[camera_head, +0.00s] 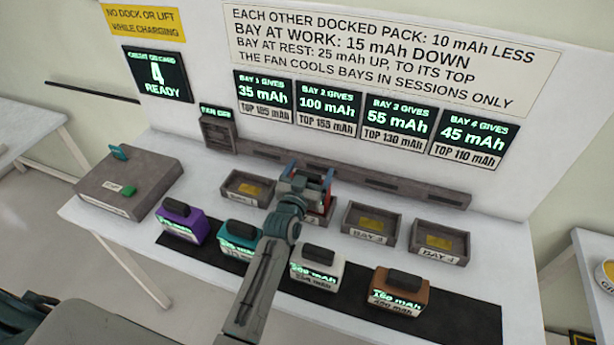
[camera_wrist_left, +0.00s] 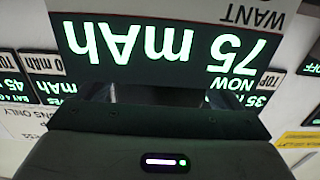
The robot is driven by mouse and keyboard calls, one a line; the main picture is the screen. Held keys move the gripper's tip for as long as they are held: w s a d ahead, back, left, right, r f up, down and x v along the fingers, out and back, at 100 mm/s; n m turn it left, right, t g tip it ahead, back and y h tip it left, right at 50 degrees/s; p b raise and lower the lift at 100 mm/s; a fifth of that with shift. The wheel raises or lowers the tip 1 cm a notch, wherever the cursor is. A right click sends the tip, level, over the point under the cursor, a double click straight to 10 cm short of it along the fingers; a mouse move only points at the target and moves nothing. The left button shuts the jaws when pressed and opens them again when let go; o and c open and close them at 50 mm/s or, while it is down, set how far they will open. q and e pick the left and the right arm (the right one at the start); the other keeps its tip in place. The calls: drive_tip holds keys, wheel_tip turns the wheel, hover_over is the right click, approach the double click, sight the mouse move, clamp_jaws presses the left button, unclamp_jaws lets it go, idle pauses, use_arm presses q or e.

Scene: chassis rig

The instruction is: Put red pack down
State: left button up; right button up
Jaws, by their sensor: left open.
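The red pack (camera_head: 328,204) is mostly hidden behind my left gripper (camera_head: 307,180) in the head view. Its red side shows at bay 2 (camera_head: 312,220), the second bay from the left. I cannot tell whether it is fully seated there. My left gripper is open, with its blue-tipped fingers around the top of the pack. In the left wrist view, a close display (camera_wrist_left: 165,45) reads NOW 75 mAh upside down, with a white WANT label beside it.
Bay 1 (camera_head: 232,197), bay 3 (camera_head: 352,238) and bay 4 (camera_head: 420,254) look empty. Purple (camera_head: 186,226), teal (camera_head: 226,240), white (camera_head: 302,272) and brown (camera_head: 414,297) packs stand on the black mat (camera_head: 463,318). A grey box (camera_head: 152,174) is at left. The fan (camera_head: 217,134) reads off.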

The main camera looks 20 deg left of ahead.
use_arm(q)
drive_tip(key=shift+s, duration=0.2)
drive_tip(key=s+b, duration=0.5)
drive_tip(key=s, duration=0.6)
drive_tip(key=shift+s+a, duration=0.15)
drive_tip(key=shift+s, duration=0.15)
drive_tip(key=shift+r, duration=0.1)
